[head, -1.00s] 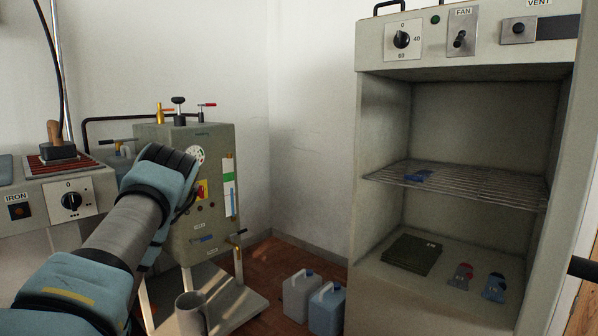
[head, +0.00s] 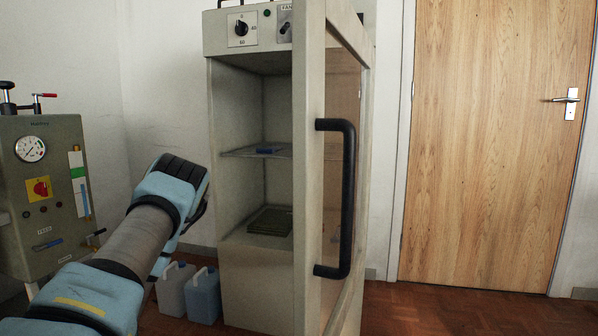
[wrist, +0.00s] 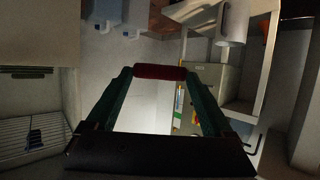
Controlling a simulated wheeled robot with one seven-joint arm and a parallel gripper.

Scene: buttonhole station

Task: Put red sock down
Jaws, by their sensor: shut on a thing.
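In the wrist view, my gripper (wrist: 160,73) is shut on the red sock (wrist: 160,72), a dark red roll held crosswise between the two fingertips. The sock is held in the air, with pale wall and floor behind it. In the head view, my arm reaches up from the lower left and my gripper's fingers and the sock are hidden behind the wrist. The wrist is in front and to the left of the open cabinet (head: 255,290).
The open cabinet door with a black handle (head: 347,200) stands edge-on. Jugs (head: 203,297) stand on the floor. A grey machine (head: 45,190) is at left, a wooden door (head: 490,150) at right.

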